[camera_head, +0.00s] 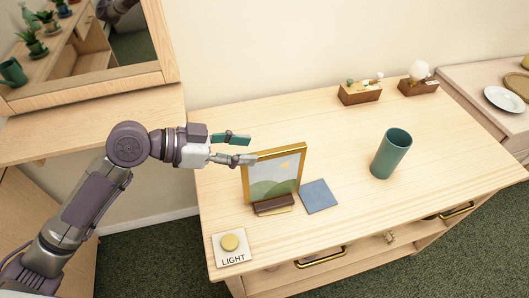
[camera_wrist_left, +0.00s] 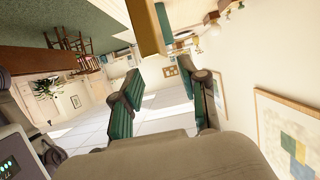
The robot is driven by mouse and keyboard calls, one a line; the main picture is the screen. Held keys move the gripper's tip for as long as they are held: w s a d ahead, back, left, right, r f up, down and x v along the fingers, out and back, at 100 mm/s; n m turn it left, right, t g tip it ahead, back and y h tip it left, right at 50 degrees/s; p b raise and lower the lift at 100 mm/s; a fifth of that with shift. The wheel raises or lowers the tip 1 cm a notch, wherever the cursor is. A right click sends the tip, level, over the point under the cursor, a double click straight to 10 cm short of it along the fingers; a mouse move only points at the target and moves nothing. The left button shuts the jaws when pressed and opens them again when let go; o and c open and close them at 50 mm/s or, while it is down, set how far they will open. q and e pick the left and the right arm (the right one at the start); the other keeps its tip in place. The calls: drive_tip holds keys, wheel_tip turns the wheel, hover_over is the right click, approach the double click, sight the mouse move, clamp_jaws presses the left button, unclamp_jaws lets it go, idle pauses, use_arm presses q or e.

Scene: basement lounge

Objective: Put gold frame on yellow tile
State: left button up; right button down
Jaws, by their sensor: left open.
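The gold frame (camera_head: 303,165) holds a landscape picture and stands upright, leaning back a little, in a dark brown stand (camera_head: 273,204) on the light wood cabinet top. A thin yellow edge (camera_head: 285,211) shows under the stand's front; it may be the yellow tile, mostly hidden. A blue tile (camera_head: 318,196) lies just right of the stand. My left gripper (camera_head: 246,148) is open and empty at the frame's upper left corner; I cannot tell if it touches. In the wrist view, a gold-brown bar (camera_wrist_left: 146,28), likely the frame, shows beyond the open fingers (camera_wrist_left: 163,90).
A green cup (camera_head: 391,154) stands right of the frame. A light switch plate (camera_head: 231,247) lies at the front left. Two wooden boxes (camera_head: 360,93) (camera_head: 418,86) stand at the back. A mirror (camera_head: 90,50) is at upper left. The middle back of the top is clear.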

use_arm(q)
drive_tip(key=shift+b+v, duration=0.4)
drive_tip(key=shift+v, duration=1.9)
drive_tip(key=shift+d, duration=0.1)
